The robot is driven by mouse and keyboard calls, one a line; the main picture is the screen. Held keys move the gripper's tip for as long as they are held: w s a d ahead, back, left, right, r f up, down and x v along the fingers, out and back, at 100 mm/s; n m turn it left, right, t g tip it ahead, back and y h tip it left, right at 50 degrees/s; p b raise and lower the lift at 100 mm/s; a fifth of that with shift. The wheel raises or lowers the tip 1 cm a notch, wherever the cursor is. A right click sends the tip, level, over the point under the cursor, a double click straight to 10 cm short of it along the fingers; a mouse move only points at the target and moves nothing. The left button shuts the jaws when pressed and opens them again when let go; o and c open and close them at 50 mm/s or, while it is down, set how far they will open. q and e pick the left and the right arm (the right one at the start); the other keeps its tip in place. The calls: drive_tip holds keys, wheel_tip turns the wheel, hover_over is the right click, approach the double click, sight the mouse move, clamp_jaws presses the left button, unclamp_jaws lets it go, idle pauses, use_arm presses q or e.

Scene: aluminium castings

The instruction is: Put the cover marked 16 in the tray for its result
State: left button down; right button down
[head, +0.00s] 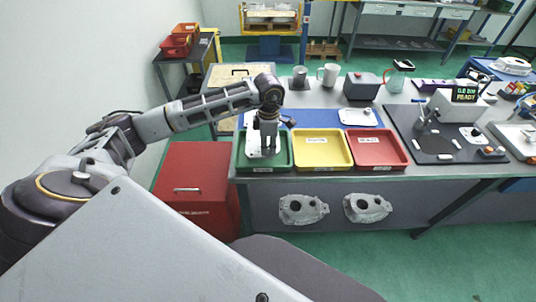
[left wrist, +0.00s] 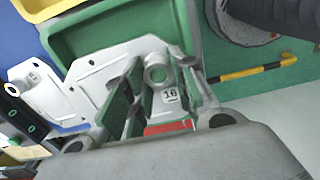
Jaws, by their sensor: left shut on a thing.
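My left gripper (head: 268,152) points down over the green tray (head: 285,168). In the left wrist view the gripper (left wrist: 160,78) is shut on a pale metal cover (left wrist: 98,72) with a round boss and a label reading 16. The cover also shows in the head view (head: 253,142), within the outline of the green tray. I cannot tell whether it touches the tray floor. The green tray's rim (left wrist: 62,35) shows behind the cover in the wrist view. A yellow tray (head: 318,150) and a red tray (head: 377,150) stand to its right. My right gripper is out of view.
Another pale cover (left wrist: 30,80) lies beside the green tray on the blue mat. A further cover (head: 358,117) lies behind the red tray. Mugs (head: 328,74), a grey box (head: 362,86) and a test station reading READY (head: 465,94) stand behind. A red cabinet (head: 197,185) is at left.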

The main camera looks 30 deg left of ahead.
use_arm(q)
drive_tip(key=shift+f, duration=0.9)
drive_tip(key=shift+f, duration=0.1)
drive_tip(key=shift+f, duration=0.2)
drive_tip(key=shift+f+p, duration=0.35)
drive_tip(key=shift+f, duration=1.25)
drive_tip(key=shift+f, duration=0.1)
drive_tip(key=c, duration=1.4)
unclamp_jaws()
drive_tip(key=shift+c, duration=0.2)
